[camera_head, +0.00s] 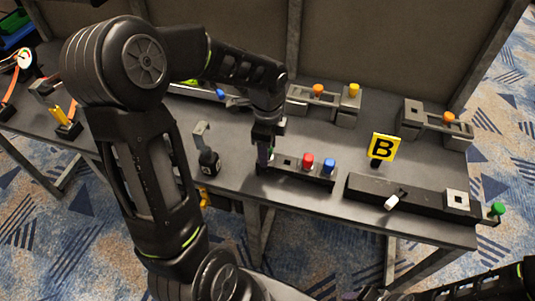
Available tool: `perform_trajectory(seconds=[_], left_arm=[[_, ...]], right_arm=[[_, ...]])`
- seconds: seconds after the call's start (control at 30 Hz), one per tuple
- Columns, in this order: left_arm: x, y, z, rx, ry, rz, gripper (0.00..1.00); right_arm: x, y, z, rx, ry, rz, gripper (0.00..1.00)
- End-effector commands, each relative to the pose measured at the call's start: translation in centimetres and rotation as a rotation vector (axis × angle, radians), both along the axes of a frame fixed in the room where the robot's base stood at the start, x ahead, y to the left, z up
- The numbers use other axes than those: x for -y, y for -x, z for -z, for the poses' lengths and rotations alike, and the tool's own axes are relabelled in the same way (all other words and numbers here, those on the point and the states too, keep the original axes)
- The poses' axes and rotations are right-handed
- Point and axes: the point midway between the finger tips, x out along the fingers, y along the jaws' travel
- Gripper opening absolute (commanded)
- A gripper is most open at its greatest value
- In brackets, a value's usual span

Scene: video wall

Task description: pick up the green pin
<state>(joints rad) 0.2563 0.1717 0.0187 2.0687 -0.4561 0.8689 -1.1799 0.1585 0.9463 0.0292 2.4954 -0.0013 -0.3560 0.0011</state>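A dark block (315,174) on the table carries a red pin (307,161), a blue pin (329,166) and a pale square with a dark hole. My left gripper (264,157) points down at the block's left end, its fingers close to or touching it. Whether it is open or holds something is too small and dark to tell. No green pin shows clearly on the block; its left end is hidden behind the gripper. A green knob (497,209) sits at the right end of a long dark bar (420,195). My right arm shows at the bottom right; its gripper cannot be made out.
A yellow "B" sign (384,148) stands behind the long bar. Grey fixtures with orange and yellow knobs (318,90) line the table's back. A small black object (209,161) stands left of my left gripper. Bare tabletop (235,180) lies in front of the block.

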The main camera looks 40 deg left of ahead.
Motion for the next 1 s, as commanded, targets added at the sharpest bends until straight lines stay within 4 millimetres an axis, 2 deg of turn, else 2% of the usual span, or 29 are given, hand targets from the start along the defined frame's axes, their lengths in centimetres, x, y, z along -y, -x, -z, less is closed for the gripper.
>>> perform_trajectory(seconds=[0.4, 1.0], left_arm=[[0.01, -0.03, -0.05, 0.001, 0.0, 0.001, 0.5], [0.01, -0.03, -0.05, 0.0, 0.0, 0.001, 0.01]], right_arm=[[0.0, 0.0, 0.0, 0.0, 0.0, 0.0, 0.36], [0.0, 0.0, 0.0, 0.0, 0.0, 0.0, 0.36]])
